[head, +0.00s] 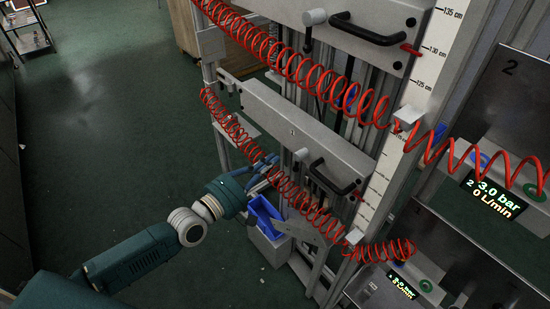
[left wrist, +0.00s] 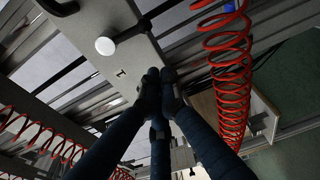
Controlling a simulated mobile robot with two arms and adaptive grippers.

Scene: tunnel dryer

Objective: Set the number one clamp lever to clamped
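The lower grey plate (head: 285,122) bears a small mark that looks like a 1. The clamp lever (head: 300,155) on it has a pale round hub and a dark arm pointing down, partly hidden by a red coil. In the left wrist view the white hub (left wrist: 105,46) shows end-on, with its black arm toward the upper right. My left gripper (head: 268,168) is at the plate's left part, partly behind the coil. In the left wrist view its dark fingertips (left wrist: 162,76) meet in front of the plate, apart from the lever in the picture, with nothing visible between them. My right gripper is not in view.
Red coiled hoses (head: 300,70) hang across the plates. A black handle (head: 335,178) sits right of the lever. An upper plate (head: 345,35) carries a similar lever (head: 314,18). Pressure displays (head: 490,196) are at right. Green floor at left is free.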

